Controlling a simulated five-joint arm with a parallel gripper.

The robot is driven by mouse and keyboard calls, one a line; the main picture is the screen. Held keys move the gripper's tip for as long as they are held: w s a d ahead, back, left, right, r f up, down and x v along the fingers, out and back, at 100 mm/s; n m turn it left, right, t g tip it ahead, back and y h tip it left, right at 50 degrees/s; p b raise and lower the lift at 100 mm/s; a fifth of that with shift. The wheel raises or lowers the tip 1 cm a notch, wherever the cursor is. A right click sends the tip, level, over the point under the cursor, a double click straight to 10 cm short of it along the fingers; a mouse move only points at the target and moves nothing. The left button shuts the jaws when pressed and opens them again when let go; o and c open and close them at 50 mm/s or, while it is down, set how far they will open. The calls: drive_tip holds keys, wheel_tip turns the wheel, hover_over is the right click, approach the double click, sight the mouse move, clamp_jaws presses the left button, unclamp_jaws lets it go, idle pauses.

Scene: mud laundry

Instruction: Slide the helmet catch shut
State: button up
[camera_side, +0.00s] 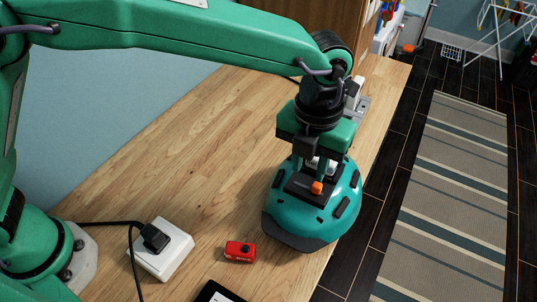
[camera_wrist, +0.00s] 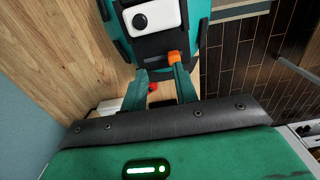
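The teal helmet (camera_side: 290,212) with black vent pads sits on the wooden table near its right edge. It also shows at the top of the wrist view (camera_wrist: 203,35). On its top is a dark plate (camera_side: 301,187) with an orange catch (camera_side: 317,187) at one edge, which also shows in the wrist view (camera_wrist: 174,57). A white block with a black round spot (camera_wrist: 153,18) sits on the plate. My gripper (camera_wrist: 163,72) points down over the plate. Its fingers are apart and empty, with the right fingertip close to the catch. I cannot tell whether they touch.
A red object (camera_side: 240,251) lies left of the helmet. A white power box (camera_side: 160,262) with a black plug stands farther left. A dark tablet-like object (camera_side: 216,293) lies at the front edge of the picture. The table's middle (camera_side: 215,150) is bare.

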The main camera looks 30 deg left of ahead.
sight(317, 185)
drive_tip(key=shift+a, duration=0.6)
drive_tip(key=shift+d, duration=1.55)
drive_tip(key=shift+f, duration=1.5)
drive_tip(key=shift+c, duration=0.4)
clamp_jaws()
drive_tip(key=shift+a, duration=2.7)
